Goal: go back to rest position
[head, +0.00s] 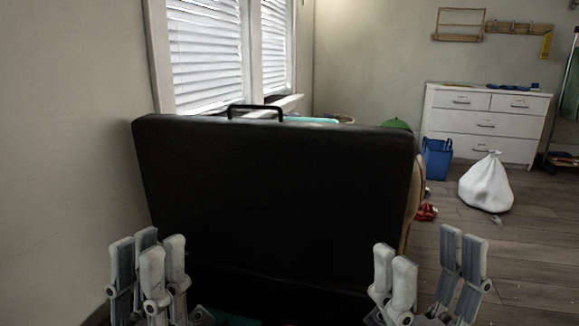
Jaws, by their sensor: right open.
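My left gripper (148,262) is at the lower left, in front of a large black case-like panel (275,195). Its fingers point up and stand close together with only a narrow gap, and I see nothing held between them. My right gripper (428,266) is at the lower right, near the panel's right edge. Its fingers point up and are spread apart, with nothing between them. Both grippers appear level with each other. Whether either touches the panel is not clear.
The black panel, with a handle (256,108) on top, blocks the middle. A wall (75,130) is close on the left. At the right are a white bag (486,184), a blue bin (437,160), a white dresser (488,125) and open wooden floor (520,230).

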